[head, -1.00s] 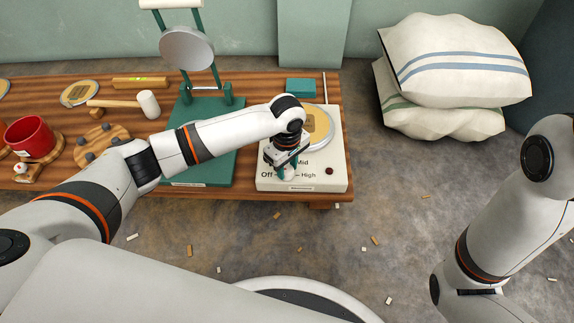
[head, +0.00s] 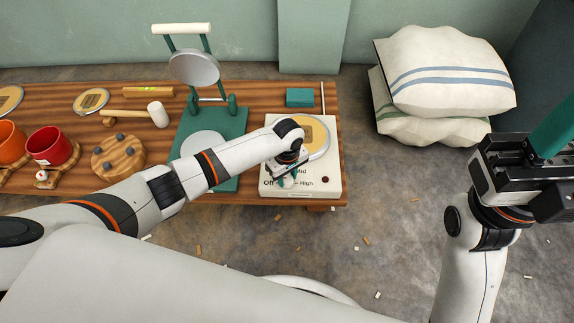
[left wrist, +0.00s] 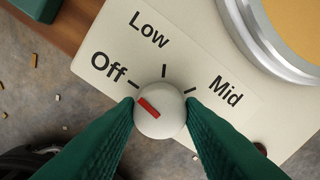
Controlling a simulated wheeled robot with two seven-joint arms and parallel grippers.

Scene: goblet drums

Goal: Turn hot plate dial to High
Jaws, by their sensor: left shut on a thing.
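The hot plate (head: 330,170) is a cream box with a round tan-topped heating disc (head: 316,136). The white round dial (left wrist: 163,122) has a red mark that points up-left, to the Off side, in the left wrist view. Low and Mid show there too. My left gripper (head: 287,178) is at the dial, its green fingers shut on opposite sides of it. My right gripper (head: 545,145) is raised at the right edge, with one green finger visible and its tip cut off.
A green press (head: 215,125) with a white handle stands just left of the hot plate. A teal block (head: 299,97) lies behind it. A mallet (head: 158,113), a red mug (head: 50,146) and an orange mug (head: 10,142) are further left. Stacked sacks (head: 445,75) lie on the floor to the right.

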